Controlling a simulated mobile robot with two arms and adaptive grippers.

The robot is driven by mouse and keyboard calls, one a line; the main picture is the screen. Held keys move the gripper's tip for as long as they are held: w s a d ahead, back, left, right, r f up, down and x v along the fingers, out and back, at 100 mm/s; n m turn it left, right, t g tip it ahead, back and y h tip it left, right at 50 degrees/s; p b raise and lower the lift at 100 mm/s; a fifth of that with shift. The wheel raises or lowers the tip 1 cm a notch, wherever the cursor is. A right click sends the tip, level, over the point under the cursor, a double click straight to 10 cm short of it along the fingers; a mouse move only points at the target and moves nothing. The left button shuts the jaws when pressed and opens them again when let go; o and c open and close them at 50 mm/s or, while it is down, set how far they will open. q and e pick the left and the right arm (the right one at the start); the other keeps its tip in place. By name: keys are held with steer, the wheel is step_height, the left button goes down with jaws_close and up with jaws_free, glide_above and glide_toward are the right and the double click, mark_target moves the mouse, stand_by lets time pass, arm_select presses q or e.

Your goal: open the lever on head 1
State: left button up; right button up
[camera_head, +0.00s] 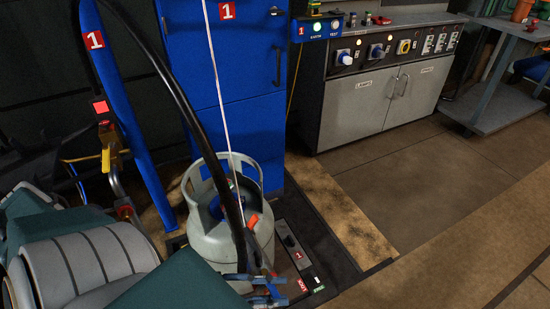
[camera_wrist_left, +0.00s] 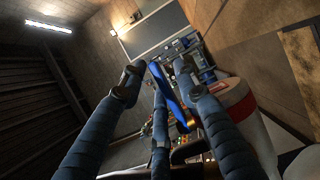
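The blue scale column marked 1 (camera_head: 118,105) stands upright at left in the head view. A grey gas cylinder (camera_head: 208,240) with a collar stands to its right. A black hose (camera_head: 205,150) arcs down to the cylinder top, where a small orange-red lever (camera_head: 253,220) shows; I cannot tell clearly whether it is open or shut. My left gripper (camera_head: 266,287) is low in front of the cylinder, below the lever and apart from it. In the left wrist view its dark blue fingers (camera_wrist_left: 160,85) are spread, with no held thing visible. My right gripper is not in view.
A blue cabinet (camera_head: 240,125) stands behind the cylinder. A dark floor plate with a pedal (camera_head: 288,240) and red and green labels lies at its right. A grey control cabinet (camera_head: 375,100) stands at the back. Open floor (camera_head: 420,190) lies to the right.

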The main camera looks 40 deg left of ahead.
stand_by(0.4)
arm_select(q)
steer(key=v, duration=1.2)
stand_by(0.3)
